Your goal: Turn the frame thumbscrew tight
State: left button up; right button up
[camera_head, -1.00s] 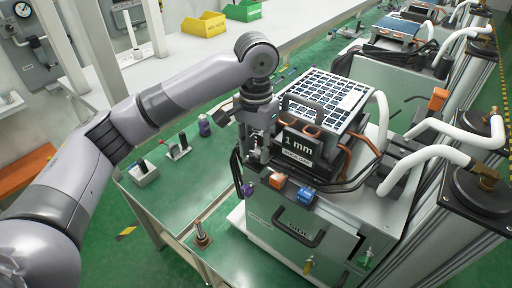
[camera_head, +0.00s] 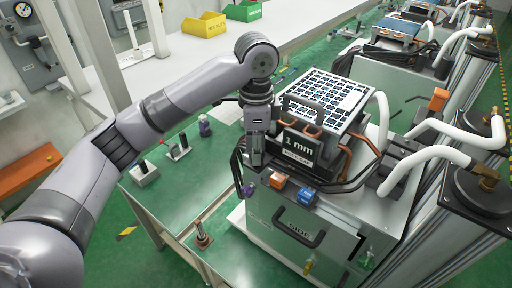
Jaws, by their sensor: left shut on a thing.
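The sieve frame (camera_head: 318,97), with a white grid top, sits on the grey machine at the centre right. A "1 mm" label (camera_head: 298,144) is on its near side. My left gripper (camera_head: 258,162) points down at the left side of the frame, beside the label. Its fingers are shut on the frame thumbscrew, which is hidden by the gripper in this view. My right gripper is not in view.
Copper-coloured clamps and white hoses (camera_head: 410,165) crowd the right side. The green table (camera_head: 180,208) has free room at left.

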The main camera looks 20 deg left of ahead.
pick_arm(q)
jog(key=shift+r+m, duration=0.15)
jog(key=shift+m, duration=0.55)
jog(key=o, duration=0.8)
jog(key=shift+o, duration=0.5)
